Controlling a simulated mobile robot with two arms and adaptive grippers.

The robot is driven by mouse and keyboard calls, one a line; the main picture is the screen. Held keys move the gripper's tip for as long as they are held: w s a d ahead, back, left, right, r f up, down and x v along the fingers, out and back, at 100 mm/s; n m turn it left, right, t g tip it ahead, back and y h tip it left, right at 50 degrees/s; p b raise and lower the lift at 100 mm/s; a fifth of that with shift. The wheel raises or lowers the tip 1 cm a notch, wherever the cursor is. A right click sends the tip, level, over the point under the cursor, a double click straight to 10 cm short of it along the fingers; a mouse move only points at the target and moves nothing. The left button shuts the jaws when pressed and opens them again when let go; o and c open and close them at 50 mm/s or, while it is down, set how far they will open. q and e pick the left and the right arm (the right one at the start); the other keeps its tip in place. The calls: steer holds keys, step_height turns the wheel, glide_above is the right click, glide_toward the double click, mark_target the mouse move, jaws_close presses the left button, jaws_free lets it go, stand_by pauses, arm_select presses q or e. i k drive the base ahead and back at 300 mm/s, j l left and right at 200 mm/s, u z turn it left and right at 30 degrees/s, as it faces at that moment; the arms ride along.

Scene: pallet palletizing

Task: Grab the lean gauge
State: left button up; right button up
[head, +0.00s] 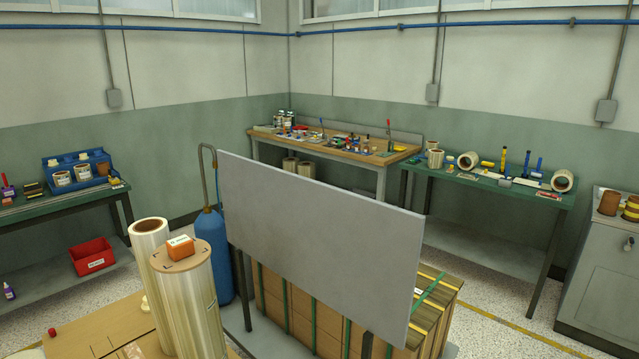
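I cannot tell which object is the lean gauge; nothing is clearly readable as one. A large flat grey panel (318,235) stands on edge in front of a strapped stack of cartons (290,312), hiding much of it. A small orange box with a white label (181,246) lies on top of a tall film roll (186,300) at the lower left. Many small tools lie on the wooden bench (335,146) and the green table (487,183), too small to identify. Neither of my grippers is in view.
A blue gas cylinder (213,250) stands left of the panel. A green bench (60,205) with a blue rack (80,170) is at the left, a red bin (92,257) on its lower shelf. A grey cabinet (605,270) stands at the right. Some speckled floor shows between.

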mark_target(182, 246)
steer(key=i+j+u, duration=0.15)
steer(key=u, duration=0.2)
steer(key=i+u, duration=0.7)
steer(key=k+j, duration=0.05)
